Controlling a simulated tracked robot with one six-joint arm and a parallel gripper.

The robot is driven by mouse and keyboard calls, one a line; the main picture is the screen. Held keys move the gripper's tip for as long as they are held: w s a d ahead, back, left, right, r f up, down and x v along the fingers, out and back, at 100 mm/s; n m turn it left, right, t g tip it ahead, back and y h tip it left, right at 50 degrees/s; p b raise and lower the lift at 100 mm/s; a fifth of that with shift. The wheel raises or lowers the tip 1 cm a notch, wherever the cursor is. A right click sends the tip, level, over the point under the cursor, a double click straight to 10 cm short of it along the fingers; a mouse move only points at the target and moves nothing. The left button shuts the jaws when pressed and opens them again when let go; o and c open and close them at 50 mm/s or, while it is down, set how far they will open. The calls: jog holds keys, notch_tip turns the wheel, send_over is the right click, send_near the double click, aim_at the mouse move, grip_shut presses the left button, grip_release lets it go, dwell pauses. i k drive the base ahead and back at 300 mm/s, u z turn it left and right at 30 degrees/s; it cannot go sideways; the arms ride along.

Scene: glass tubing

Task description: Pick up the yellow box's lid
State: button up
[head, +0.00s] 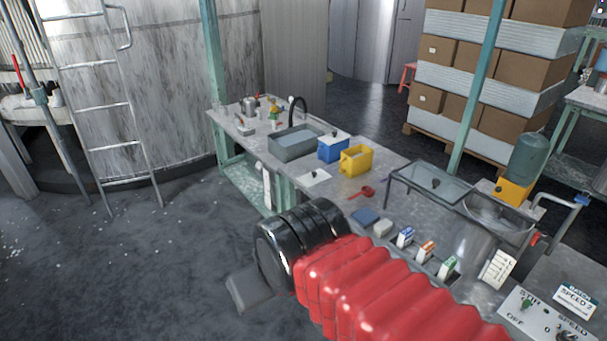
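The yellow box (356,161) stands on the grey workbench, right of a blue box (333,150). Its top looks open, with no lid on it. A flat white lid with a small dark knob (315,178) lies on the bench just in front of the boxes, near the bench edge. The blue box has a similar white lid with a dark knob on top. My gripper (248,292) shows only as a grey piece beyond my black wrist, at lower left over the floor, apart from the lid. Its fingers are mostly hidden, so its opening cannot be seen.
A sink (295,143) with a black tap lies behind the boxes. A red scoop (362,192), a dark blue pad (365,216) and several small cartons lie nearer. A glass cover (430,184) stands at right. My red-sleeved arm hides part of the bench front.

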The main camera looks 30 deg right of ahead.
aim_at(309, 180)
jog(key=u, duration=0.2)
jog(key=i, duration=2.2)
jog(key=z, duration=0.85)
jog(key=i, duration=0.6)
jog(key=z, duration=0.7)
jog(key=i, duration=0.65)
jog(key=z, duration=0.4)
